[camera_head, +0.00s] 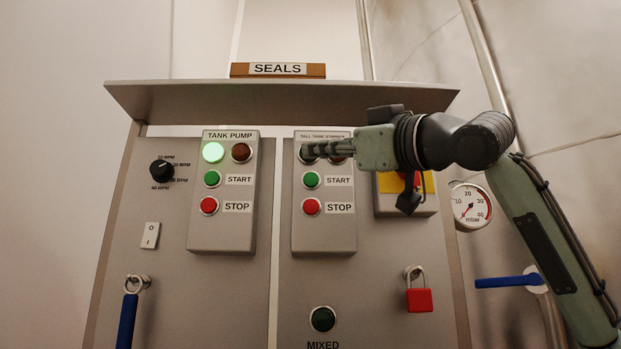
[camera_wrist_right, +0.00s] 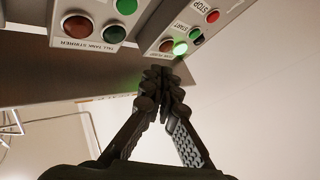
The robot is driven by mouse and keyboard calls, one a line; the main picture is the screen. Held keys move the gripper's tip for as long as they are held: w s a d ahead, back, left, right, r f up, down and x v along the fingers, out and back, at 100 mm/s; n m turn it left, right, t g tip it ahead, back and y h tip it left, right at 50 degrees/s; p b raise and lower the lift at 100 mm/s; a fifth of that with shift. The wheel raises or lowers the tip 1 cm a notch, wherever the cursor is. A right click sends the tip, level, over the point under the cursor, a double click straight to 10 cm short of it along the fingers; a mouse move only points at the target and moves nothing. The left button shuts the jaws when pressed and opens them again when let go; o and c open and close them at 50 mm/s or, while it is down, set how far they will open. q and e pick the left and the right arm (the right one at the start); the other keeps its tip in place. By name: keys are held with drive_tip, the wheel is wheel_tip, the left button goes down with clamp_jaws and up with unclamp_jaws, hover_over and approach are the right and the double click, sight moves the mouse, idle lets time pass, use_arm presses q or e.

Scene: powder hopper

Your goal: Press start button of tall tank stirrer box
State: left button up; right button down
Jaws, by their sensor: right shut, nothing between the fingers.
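The tall tank stirrer box (camera_head: 324,237) is a grey box on the right half of the panel. Its green START button (camera_head: 312,180) sits above the red STOP button (camera_head: 311,207). My right gripper (camera_head: 306,151) is shut and empty, reaching in from the right across the box's lamps, just above the START button in the picture. I cannot tell its distance from the box face. In the right wrist view, the box (camera_wrist_right: 95,42) is at the upper left with unlit red and green lamps, and the shut fingers (camera_wrist_right: 158,76) point up the picture. My left gripper is not in view.
The tank pump box (camera_head: 198,238), its green lamp (camera_head: 213,152) lit, stands to the left. A ledge (camera_head: 270,98) with a SEALS block (camera_head: 290,70) overhangs both. A yellow box (camera_head: 390,183), red padlock (camera_head: 419,300) and gauge (camera_head: 471,206) are at the right.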

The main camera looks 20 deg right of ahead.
sight(311, 180)
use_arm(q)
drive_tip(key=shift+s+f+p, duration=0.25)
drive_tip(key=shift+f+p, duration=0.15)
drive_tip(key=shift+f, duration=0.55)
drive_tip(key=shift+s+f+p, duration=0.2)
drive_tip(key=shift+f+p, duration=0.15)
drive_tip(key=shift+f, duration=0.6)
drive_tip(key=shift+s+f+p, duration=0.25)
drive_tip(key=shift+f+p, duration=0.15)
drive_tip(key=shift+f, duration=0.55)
use_arm(e)
drive_tip(key=shift+w+d, duration=0.4)
drive_tip(key=shift+w, duration=1)
drive_tip(key=shift+w+d, duration=0.4)
drive_tip(key=shift+w, duration=0.95)
drive_tip(key=shift+w+d, duration=0.4)
drive_tip(key=shift+w, duration=1)
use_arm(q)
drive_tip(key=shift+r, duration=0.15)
use_arm(e)
drive_tip(key=shift+w+d+p, duration=0.1)
drive_tip(key=shift+w+p, duration=0.25)
drive_tip(key=shift+p, duration=0.1)
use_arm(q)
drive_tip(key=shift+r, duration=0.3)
